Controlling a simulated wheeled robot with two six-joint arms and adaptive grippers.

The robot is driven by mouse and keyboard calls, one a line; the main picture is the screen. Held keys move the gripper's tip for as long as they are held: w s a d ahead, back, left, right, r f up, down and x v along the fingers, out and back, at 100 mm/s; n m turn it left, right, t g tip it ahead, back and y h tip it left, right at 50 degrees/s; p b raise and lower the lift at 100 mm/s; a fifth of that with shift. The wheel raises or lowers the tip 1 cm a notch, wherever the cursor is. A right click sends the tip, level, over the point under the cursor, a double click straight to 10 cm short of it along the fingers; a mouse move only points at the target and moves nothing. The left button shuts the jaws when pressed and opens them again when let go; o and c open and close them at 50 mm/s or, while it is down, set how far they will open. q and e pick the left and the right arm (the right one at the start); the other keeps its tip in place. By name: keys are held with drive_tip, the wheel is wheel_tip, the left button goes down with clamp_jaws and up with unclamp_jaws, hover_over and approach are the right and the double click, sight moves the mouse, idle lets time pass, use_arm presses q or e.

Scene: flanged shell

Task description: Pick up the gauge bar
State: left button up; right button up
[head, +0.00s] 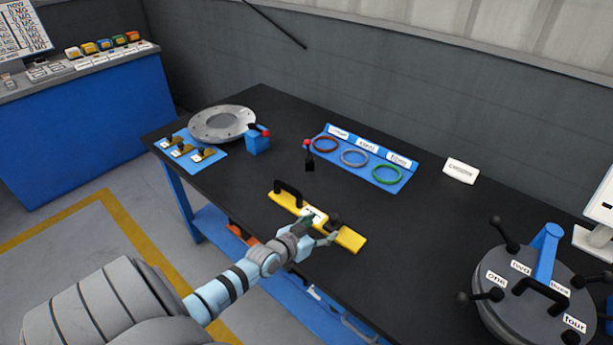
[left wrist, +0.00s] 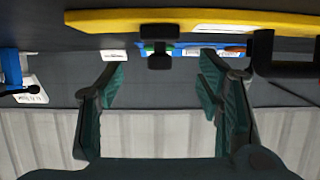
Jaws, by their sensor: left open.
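The gauge bar is a long yellow bar (head: 351,240) lying on the black table near its front edge. It has a black handle (head: 288,190) towards its left end, a white label and a small black knob towards the right. My left gripper (head: 319,231) is open and empty at the bar's middle, on its near side, and partly hides it. In the left wrist view the yellow bar (left wrist: 120,20) runs across the top, beyond the spread fingers (left wrist: 163,88). The black knob (left wrist: 159,50) shows between the fingers. My right gripper is out of view.
A blue tray (head: 385,183) with red, grey and green rings lies behind the bar. A grey flanged disc (head: 221,124) and a blue block (head: 257,143) stand at the far left. A round lid (head: 535,300) with several black knobs stands at the right.

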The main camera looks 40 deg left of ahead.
sight(330, 222)
use_arm(q)
drive_tip(key=b+x, duration=0.3)
drive_tip(key=x, duration=0.4)
drive_tip(key=shift+f+b, duration=0.25)
drive_tip(key=shift+b, duration=0.05)
drive_tip(key=shift+w, duration=0.2)
drive_tip(key=shift+r, duration=0.15)
drive_tip(key=shift+c, duration=0.4)
clamp_jaws()
